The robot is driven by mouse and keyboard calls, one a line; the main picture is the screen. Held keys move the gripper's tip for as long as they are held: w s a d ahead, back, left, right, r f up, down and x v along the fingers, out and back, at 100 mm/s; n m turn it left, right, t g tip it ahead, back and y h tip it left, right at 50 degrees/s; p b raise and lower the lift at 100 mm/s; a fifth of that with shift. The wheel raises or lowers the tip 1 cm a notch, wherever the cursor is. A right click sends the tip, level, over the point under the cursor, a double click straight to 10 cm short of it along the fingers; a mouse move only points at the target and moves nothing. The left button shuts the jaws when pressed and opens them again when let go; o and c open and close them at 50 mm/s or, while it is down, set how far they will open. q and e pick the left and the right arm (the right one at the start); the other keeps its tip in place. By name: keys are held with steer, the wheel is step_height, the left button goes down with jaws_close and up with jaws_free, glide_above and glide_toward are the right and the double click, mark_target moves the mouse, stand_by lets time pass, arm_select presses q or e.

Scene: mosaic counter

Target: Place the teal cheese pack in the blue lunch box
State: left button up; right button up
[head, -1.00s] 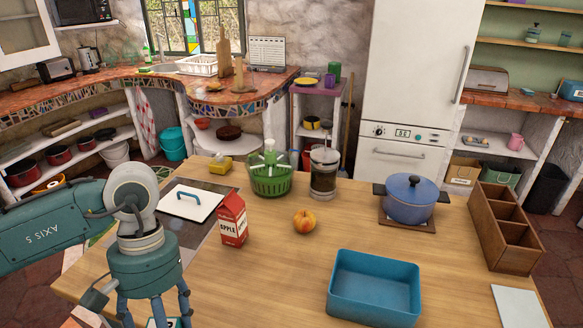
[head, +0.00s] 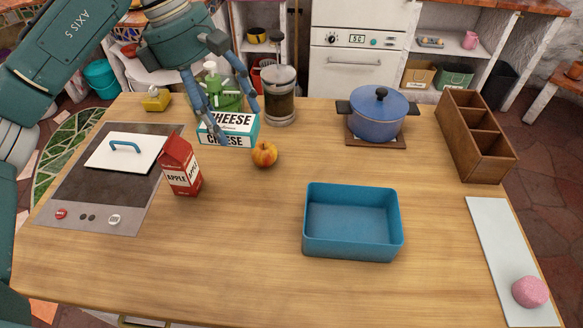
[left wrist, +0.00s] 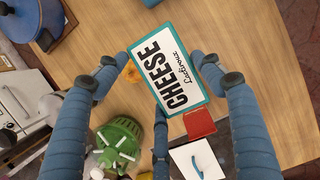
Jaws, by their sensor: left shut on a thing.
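The teal and white cheese pack (head: 230,138) is held by my left gripper (head: 228,112) above the wooden counter, at the back left in the head view. In the left wrist view the cheese pack (left wrist: 167,68) shows its label between the fingers of my left gripper (left wrist: 160,75). The blue lunch box (head: 352,250) stands open and empty on the counter, to the right of and nearer than the pack. My right gripper does not show.
A green salad spinner (head: 222,98) and a French press (head: 279,98) are behind. A blue pot (head: 379,115) and wooden organizer (head: 474,135) stand right. The front middle is clear.

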arm_select(q)
steer(key=shift+w+d, duration=0.2)
steer(key=shift+w, duration=0.2)
steer(key=shift+n, duration=0.3)
step_height(320, 180, down, 15)
steer(key=p, duration=0.3)
steer(key=shift+s, duration=0.15)
step_height(320, 180, down, 4)
steer(key=shift+r+p, duration=0.1)
steer(key=shift+p, duration=0.7)
steer(key=shift+f, duration=0.3)
steer(key=shift+f+b, duration=0.2)
steer(key=shift+b, duration=0.1)
steer(key=o, duration=1.4)
steer(key=shift+c, duration=0.2)
